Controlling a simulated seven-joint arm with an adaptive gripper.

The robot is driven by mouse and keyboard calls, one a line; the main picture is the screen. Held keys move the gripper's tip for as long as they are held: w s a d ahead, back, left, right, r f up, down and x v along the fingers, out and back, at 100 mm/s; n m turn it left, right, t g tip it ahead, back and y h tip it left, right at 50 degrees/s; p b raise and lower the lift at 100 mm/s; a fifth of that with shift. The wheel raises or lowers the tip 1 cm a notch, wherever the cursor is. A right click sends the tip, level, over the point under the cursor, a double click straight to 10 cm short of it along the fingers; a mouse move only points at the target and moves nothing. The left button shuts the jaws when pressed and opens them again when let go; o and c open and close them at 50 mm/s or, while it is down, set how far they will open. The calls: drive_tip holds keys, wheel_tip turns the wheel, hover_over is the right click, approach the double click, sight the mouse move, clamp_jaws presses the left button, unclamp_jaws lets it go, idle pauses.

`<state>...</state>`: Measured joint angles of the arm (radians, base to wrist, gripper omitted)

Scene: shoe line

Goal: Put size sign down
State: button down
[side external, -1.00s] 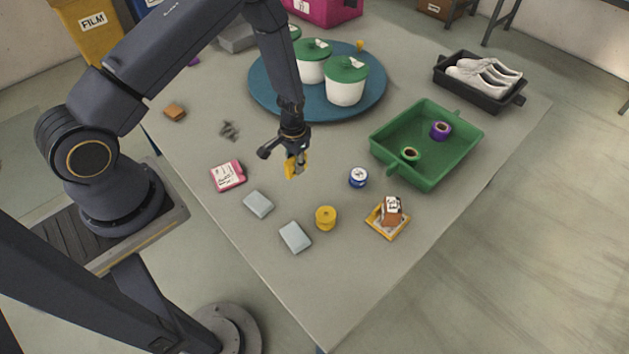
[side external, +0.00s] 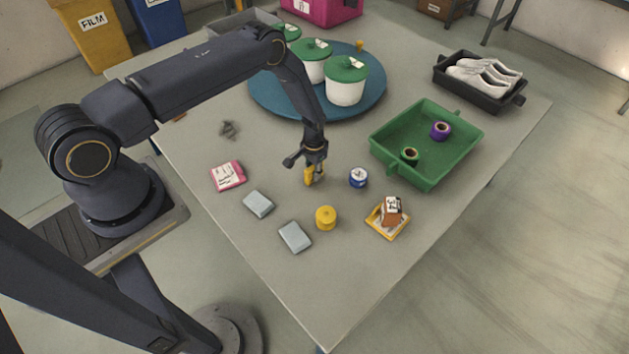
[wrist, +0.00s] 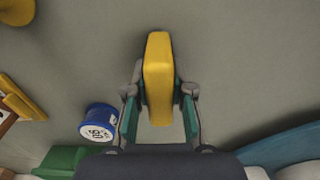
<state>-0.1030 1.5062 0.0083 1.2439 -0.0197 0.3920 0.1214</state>
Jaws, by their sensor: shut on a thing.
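My gripper (side external: 314,174) is shut on a yellow slab, the size sign (side external: 308,177). In the wrist view the sign (wrist: 158,75) stands edge-on between the two fingers of my gripper (wrist: 160,92). No writing shows on the side facing the camera. The sign hangs over bare grey table, left of a blue-and-white roll (side external: 358,178) and apart from it. I cannot tell whether its lower end touches the table.
A yellow roll (side external: 326,217), two pale blocks (side external: 258,204) (side external: 295,237) and a pink labelled box (side external: 228,176) lie nearby. A brown block marked 37 (side external: 391,210) sits on a yellow-edged tray (side external: 374,222). A green tray (side external: 427,178) stands right, a blue turntable (side external: 265,98) behind.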

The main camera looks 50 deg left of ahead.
drive_tip(key=shift+f, duration=0.15)
drive_tip(key=c, duration=1)
unclamp_jaws()
